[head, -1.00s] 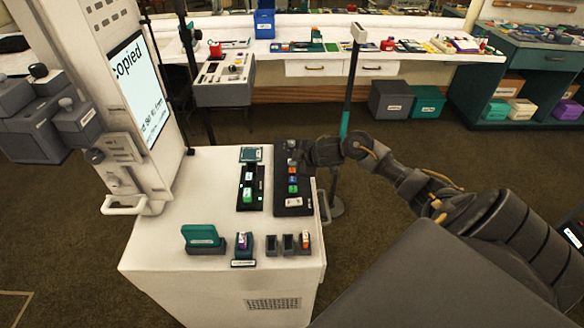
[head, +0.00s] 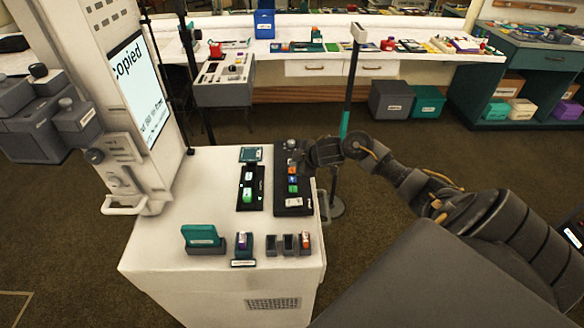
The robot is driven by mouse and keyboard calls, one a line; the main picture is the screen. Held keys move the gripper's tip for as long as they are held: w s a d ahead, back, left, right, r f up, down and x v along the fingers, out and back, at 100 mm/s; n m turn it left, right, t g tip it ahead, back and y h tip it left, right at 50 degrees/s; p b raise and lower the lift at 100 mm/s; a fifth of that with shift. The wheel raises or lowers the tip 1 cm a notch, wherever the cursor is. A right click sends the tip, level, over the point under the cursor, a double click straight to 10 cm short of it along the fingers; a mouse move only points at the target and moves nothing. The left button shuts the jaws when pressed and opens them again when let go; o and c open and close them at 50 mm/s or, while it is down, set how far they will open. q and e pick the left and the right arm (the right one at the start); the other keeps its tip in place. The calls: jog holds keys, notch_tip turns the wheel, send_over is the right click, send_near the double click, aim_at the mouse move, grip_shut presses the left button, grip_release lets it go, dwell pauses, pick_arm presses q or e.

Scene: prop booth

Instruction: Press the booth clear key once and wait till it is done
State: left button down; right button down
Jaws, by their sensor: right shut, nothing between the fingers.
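A dark key panel (head: 289,211) lies on the right side of the white booth top. It carries several small coloured keys (head: 292,189) in a column and a pale key (head: 294,202) near its front end. The labels are too small to read, so I cannot tell which is the clear key. My right gripper (head: 304,161) is shut and empty at the panel's far right end. I cannot tell whether it touches anything. The booth screen (head: 139,85) shows the word "copied" and a smaller line below. My left gripper is not in view.
A second black panel (head: 243,203) with white and green pieces lies to the left. A teal block (head: 201,236) and small holders (head: 288,245) stand in front. A dark pole (head: 350,90) stands behind my right arm.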

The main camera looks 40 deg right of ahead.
jog(key=shift+f, duration=0.4)
jog(key=shift+f, duration=0.4)
dwell(0.4)
jog(key=shift+r, duration=0.15)
dwell(0.3)
jog(key=shift+r+p, duration=0.7)
jog(key=shift+p, duration=0.05)
notch_tip(320, 180, up, 5)
jog(key=p, duration=0.5)
jog(key=shift+f, duration=0.1)
dwell(0.8)
